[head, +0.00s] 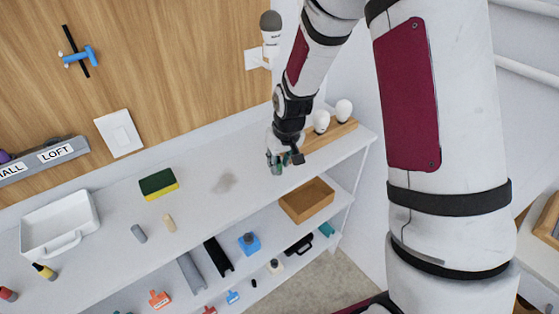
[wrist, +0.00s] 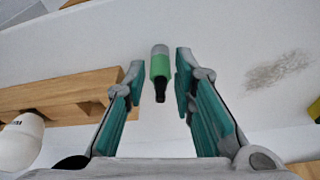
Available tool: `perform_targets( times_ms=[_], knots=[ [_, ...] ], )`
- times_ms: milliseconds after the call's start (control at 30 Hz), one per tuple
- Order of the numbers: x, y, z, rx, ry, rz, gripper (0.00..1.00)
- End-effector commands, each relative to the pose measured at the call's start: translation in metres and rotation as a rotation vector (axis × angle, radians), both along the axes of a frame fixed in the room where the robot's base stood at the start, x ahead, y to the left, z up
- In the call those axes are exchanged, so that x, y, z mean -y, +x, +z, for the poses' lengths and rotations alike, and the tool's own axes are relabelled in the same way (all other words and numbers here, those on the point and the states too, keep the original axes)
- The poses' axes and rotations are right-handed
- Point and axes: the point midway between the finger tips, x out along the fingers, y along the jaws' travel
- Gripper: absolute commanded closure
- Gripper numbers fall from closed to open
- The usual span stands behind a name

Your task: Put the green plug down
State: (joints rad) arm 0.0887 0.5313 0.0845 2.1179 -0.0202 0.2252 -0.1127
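The green plug (wrist: 160,70), with a grey end and a black tip, shows in the wrist view between the fingertips of my gripper (wrist: 159,72). A gap shows on each side of it, and the fingers stand open. It appears to be at the white shelf top (wrist: 230,35); whether it touches the surface I cannot tell. In the head view my gripper (head: 284,159) is low over the right part of the shelf top, in front of the wooden bulb holder. The plug cannot be told apart from the teal fingers there.
The wooden holder (head: 320,142) with white bulbs (head: 343,110) stands close beside my gripper. A grey smudge (head: 224,182), a green and yellow sponge (head: 158,184) and a white tray (head: 60,224) are to the left. A wooden bin (head: 307,200) is on the shelf below.

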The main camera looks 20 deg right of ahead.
Motion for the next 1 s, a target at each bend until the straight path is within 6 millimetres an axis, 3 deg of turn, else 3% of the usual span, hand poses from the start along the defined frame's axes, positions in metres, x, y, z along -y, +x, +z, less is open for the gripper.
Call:
perform_targets(
  times_ms=[300, 467, 1000],
  knots=[
    [0.000, 0.000, 0.001, 0.001, 0.000, 0.000, 0.64],
    [0.001, -0.001, 0.011, 0.004, 0.000, -0.001, 0.64],
    [0.004, -0.026, 0.101, 0.004, 0.000, -0.001, 0.64]
  ],
)
